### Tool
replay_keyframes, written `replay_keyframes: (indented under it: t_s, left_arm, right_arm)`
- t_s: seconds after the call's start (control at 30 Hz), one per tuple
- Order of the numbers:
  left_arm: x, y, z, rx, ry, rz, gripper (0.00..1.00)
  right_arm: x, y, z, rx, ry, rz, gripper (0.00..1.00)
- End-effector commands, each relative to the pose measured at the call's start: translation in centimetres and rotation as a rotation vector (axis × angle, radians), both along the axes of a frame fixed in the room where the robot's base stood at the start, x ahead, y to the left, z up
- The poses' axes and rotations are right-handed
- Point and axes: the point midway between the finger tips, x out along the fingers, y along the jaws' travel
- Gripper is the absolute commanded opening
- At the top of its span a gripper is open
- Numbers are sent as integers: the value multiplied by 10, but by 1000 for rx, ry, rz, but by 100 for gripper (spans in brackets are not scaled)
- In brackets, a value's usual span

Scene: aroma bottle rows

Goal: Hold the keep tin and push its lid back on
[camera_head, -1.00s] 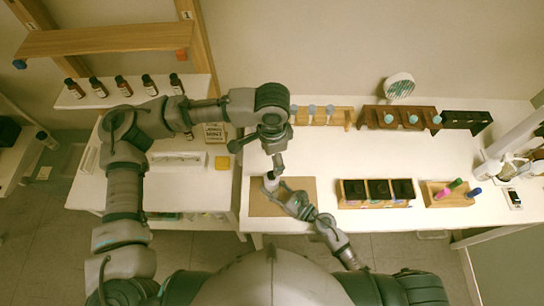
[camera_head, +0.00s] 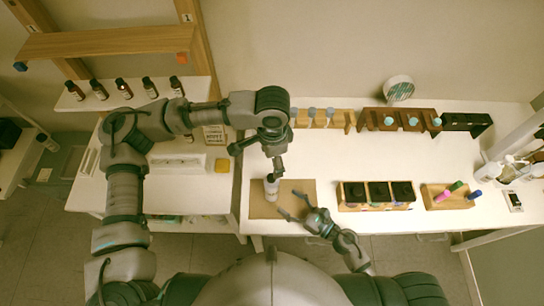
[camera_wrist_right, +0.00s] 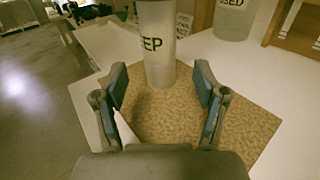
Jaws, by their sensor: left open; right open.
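The keep tin (camera_head: 271,189) is a pale upright cylinder on the brown mat (camera_head: 300,186). In the right wrist view the tin (camera_wrist_right: 157,55) shows letters ending in "EEP", and its top is out of the frame. I cannot make out the lid or how it sits. My left gripper (camera_head: 277,170) is open, pointing down just above the tin's top; whether it touches is unclear. My right gripper (camera_head: 287,203) is open and empty, to the lower right of the tin. In the right wrist view its fingers (camera_wrist_right: 160,90) are apart, with the tin beyond them.
Three dark jars stand in a wooden holder (camera_head: 376,206) right of the mat. A holder with colored pens (camera_head: 450,195) is further right. Small racks (camera_head: 400,119) line the table's back. Another cylinder, partly reading "USED" (camera_wrist_right: 234,18), shows in the wrist view.

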Motion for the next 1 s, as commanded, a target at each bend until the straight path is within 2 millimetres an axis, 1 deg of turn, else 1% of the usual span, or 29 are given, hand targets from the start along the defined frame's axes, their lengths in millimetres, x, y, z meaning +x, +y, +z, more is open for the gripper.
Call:
replay_keyframes:
  t_s: [0.03,0.1,0.2,0.3,1.0]
  left_arm:
    - [0,0,0,0,0,0,80]
    - [0,0,0,0,0,0,80]
    - [1,0,0,0,1,0,80]
    - [1,0,0,0,1,0,80]
    - [1,0,0,0,0,0,80]
  right_arm:
    - [-7,-8,-1,-1,3,-2,72]
    - [-13,-18,-1,0,3,-1,72]
    - [-21,-27,-1,0,3,-1,72]
    - [-25,-33,-1,-1,1,0,72]
    - [-26,-35,-1,0,0,0,72]
